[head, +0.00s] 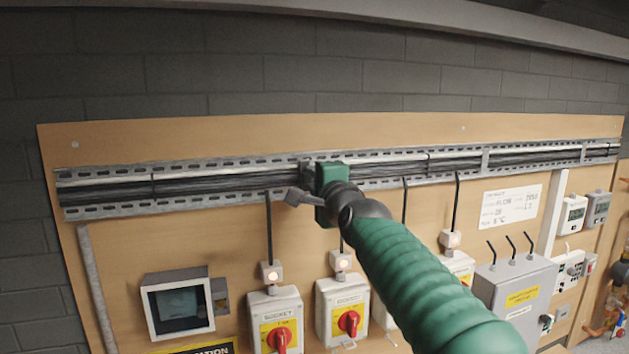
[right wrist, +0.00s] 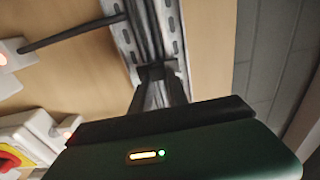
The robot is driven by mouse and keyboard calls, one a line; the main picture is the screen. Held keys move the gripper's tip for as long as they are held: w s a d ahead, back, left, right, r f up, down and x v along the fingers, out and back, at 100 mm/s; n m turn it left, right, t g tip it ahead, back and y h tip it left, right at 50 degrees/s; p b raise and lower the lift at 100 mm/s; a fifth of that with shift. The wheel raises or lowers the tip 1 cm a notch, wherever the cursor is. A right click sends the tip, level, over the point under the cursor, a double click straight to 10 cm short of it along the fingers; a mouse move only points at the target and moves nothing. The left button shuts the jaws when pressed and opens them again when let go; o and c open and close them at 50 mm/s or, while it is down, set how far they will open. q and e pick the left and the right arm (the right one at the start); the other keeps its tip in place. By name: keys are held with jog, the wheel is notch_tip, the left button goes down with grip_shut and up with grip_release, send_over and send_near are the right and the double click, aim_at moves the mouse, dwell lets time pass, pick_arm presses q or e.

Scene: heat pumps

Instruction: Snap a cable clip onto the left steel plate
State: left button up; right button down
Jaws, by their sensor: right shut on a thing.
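My right gripper (head: 314,174) is at the cable tray near the middle of the board, its green body covering part of the tray. In the right wrist view the gripper (right wrist: 160,84) is shut on a small dark piece, seemingly the cable clip (right wrist: 157,71), which lies against the black cables and perforated steel. I cannot tell whether the clip is snapped on. A grey steel piece shows just left of the gripper body in the head view; whether it is the left steel plate is unclear. My left gripper is out of view.
The perforated cable tray (head: 110,208) runs across the wooden board (head: 120,145) with black cables along it. Below are red-handled switches (head: 349,322), a small screen box (head: 178,304) and a grey box (head: 515,290). Thin black cables drop from the tray beside my arm.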

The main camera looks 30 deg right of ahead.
jog(key=shift+w, duration=0.2)
dwell(0.3)
jog(key=c, duration=1.4)
grip_release()
jog(key=b+v, duration=0.8)
jog(key=v, duration=0.5)
jog(key=shift+s+d, duration=0.3)
jog(key=shift+s, duration=0.25)
